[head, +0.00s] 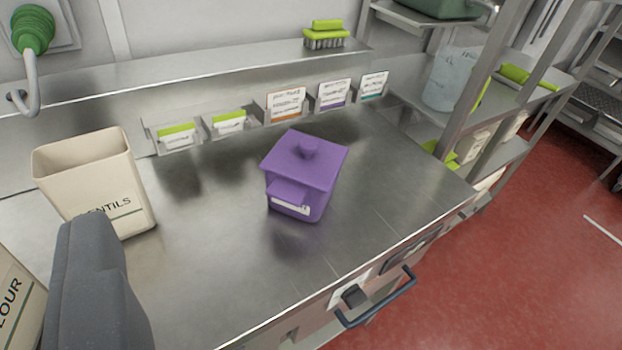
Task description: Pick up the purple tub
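The purple tub (305,172) stands upright on the steel worktop (215,245), right of the picture's middle. It has a square lid with a round knob and a white label low on its front. Nothing touches it from my side. A dark grey part of my gripper (95,285) shows at the lower left, well left of and nearer than the tub. Only this one part shows, so I cannot see whether the gripper is open or shut.
A cream lentils bin (95,180) stands left of the tub, and a flour bin (18,305) is partly cut off at the lower left. Several label cards (285,103) line the back. A steel rack (480,90) stands at the right. The worktop before the tub is clear.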

